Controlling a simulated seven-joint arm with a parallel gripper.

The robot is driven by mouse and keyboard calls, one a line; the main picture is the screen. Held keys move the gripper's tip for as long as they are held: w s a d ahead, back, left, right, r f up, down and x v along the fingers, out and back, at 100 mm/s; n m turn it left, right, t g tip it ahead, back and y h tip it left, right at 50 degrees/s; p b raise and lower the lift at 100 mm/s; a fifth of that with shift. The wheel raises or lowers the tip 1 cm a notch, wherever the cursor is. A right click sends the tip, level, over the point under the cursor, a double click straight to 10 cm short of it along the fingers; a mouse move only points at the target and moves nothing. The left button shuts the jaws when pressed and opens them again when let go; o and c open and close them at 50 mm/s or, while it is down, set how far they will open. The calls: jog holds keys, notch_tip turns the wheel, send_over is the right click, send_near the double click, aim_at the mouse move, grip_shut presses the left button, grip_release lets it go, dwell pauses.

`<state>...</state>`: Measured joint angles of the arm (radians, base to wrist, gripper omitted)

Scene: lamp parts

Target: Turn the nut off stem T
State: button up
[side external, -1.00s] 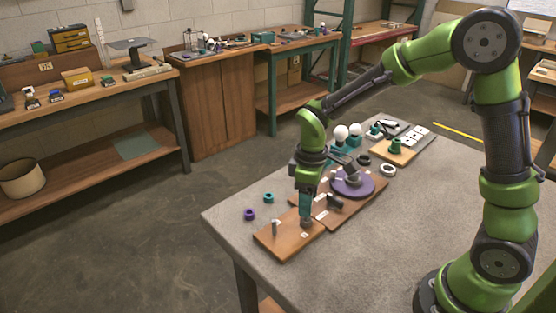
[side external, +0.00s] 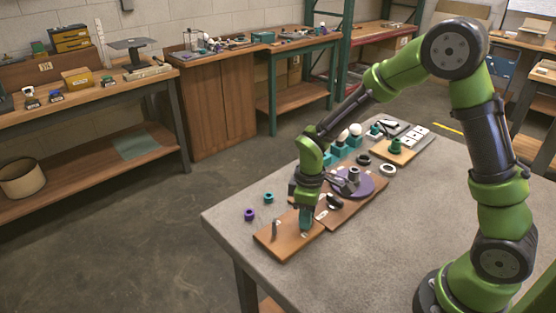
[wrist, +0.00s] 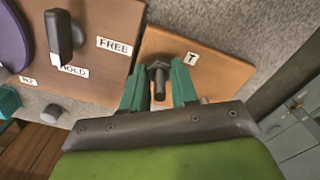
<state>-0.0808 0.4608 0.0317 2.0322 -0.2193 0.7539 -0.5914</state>
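The dark nut (wrist: 158,66) sits on a grey stem, which I see as stem T (wrist: 158,88), on a brown board (wrist: 205,45) with a label "T" beside it. My gripper (wrist: 159,72) points down over the board, with one teal finger on each side of the nut. A gap appears between each finger and the nut, so the gripper looks open around it. In the side view my gripper (side external: 305,229) is low over the board, and its fingers hide the nut and stem there.
Another grey post (side external: 275,229) stands at the board's left end. A board with a dark lever (wrist: 65,35) and "FREE" and "HOLD" labels adjoins. A purple disc (side external: 367,184) lies behind. The table's front right is clear.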

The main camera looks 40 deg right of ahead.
jog(key=shift+c, duration=1.2)
jog(key=o, duration=0.3)
grip_shut()
jog(key=n, duration=0.3)
jog(key=shift+n, duration=0.3)
jog(key=n, duration=0.3)
jog(key=shift+r, duration=0.1)
jog(key=shift+n, duration=1)
jog(key=n, duration=0.5)
